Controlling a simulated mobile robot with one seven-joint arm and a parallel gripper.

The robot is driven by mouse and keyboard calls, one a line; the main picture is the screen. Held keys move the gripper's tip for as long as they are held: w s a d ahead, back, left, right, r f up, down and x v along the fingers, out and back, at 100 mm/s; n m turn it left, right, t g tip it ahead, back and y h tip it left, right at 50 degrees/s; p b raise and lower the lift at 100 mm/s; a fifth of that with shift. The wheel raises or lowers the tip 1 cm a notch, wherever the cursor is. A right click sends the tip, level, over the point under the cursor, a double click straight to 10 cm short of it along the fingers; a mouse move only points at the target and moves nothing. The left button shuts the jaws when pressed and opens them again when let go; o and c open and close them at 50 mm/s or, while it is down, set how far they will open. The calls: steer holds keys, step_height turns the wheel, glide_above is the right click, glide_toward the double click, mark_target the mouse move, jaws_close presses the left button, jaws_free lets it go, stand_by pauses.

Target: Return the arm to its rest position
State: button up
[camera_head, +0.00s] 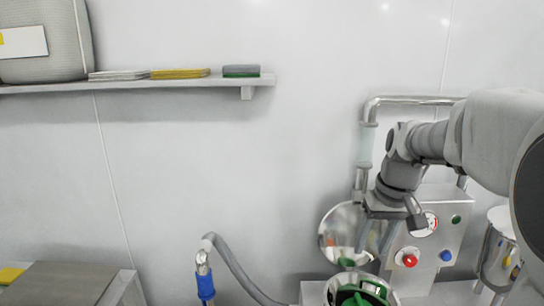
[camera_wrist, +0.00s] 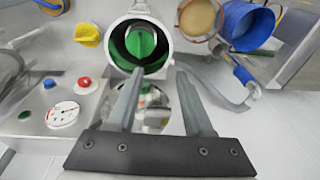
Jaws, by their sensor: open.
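My gripper (camera_head: 375,240) hangs at the end of my arm on the right of the head view, pointing down in front of a steel machine. In the wrist view my gripper (camera_wrist: 159,76) has its two fingers apart with nothing held between them. Just past the fingertips is a round, white-rimmed opening (camera_wrist: 168,38) with green inside. In the head view the steel bowl (camera_head: 331,291) with green inside sits below the fingers. Whether the fingers touch its rim, I cannot tell.
A control box (camera_head: 431,262) with a gauge and red, blue and green buttons stands close to my gripper. A round polished lid (camera_head: 338,226) and a bent steel pipe (camera_head: 410,100) are behind it. A blue-gripped hose (camera_head: 205,285) is left. Open wall space lies above.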

steer(key=s+a+t, duration=0.2)
steer(key=s+a, duration=0.1)
steer(key=s, duration=0.6)
steer(key=s+a+t, duration=0.1)
steer(key=s+a, duration=0.2)
steer(key=s, duration=0.7)
steer(key=shift+s+a+r+t+h, duration=0.3)
steer(key=shift+r+t+h, duration=0.1)
steer(key=shift+r, duration=0.05)
